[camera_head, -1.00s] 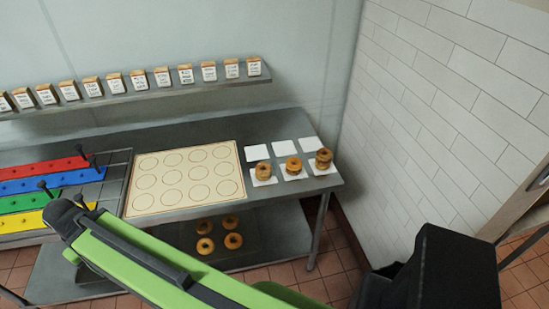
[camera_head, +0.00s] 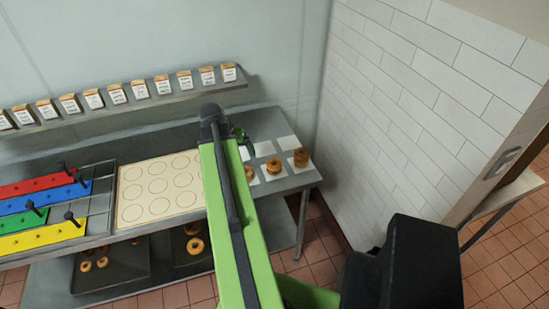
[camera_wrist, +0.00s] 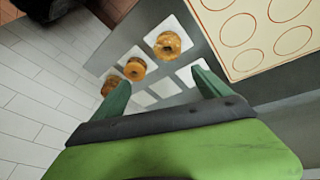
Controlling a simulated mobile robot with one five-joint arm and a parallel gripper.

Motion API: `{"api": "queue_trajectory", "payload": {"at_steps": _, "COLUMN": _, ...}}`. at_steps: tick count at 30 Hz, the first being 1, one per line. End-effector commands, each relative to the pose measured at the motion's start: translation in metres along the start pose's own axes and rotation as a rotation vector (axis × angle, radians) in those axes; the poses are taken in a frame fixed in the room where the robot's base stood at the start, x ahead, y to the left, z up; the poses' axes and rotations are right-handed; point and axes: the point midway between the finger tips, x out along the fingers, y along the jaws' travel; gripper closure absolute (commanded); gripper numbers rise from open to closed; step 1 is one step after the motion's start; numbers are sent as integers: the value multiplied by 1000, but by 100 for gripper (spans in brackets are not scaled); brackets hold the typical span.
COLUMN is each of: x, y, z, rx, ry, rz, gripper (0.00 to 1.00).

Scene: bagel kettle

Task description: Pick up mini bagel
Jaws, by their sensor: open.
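Brown ring bagels sit on white squares at the right end of the steel worktop. The left one (camera_head: 249,172) is partly behind my arm, a middle stack (camera_head: 274,167) is beside it, and a taller stack (camera_head: 301,157) stands at the right. In the wrist view, a single bagel (camera_wrist: 168,44) lies on its square, beyond the fingers. Smaller bagels (camera_head: 101,262) lie on a dark tray on the lower shelf at left. I cannot tell which bagel is the mini one. My gripper (camera_wrist: 162,88) is open and empty over the worktop, mostly hidden by my arm in the head view.
A cream mat with printed circles (camera_head: 150,200) lies left of the squares. Colored bars (camera_head: 40,205) with dark knobs are further left. A shelf of labeled bags (camera_head: 120,105) hangs behind. Larger bagels (camera_head: 195,246) lie on the lower shelf. A white tiled wall (camera_head: 400,110) stands at right.

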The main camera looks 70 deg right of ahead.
Motion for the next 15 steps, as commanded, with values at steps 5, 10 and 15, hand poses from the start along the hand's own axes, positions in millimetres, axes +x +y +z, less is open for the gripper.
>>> {"api": "queue_trajectory", "payload": {"at_steps": 5, "x": 8, "y": 74, "z": -31, "rx": 147, "ry": 20, "rz": 58, "gripper": 13}}
{"api": "queue_trajectory", "payload": {"at_steps": 10, "x": 12, "y": 82, "z": -32, "rx": 163, "ry": 23, "rz": 65, "gripper": 13}}
{"api": "queue_trajectory", "payload": {"at_steps": 15, "x": 32, "y": 80, "z": -31, "rx": 161, "ry": 22, "rz": 64, "gripper": 13}}
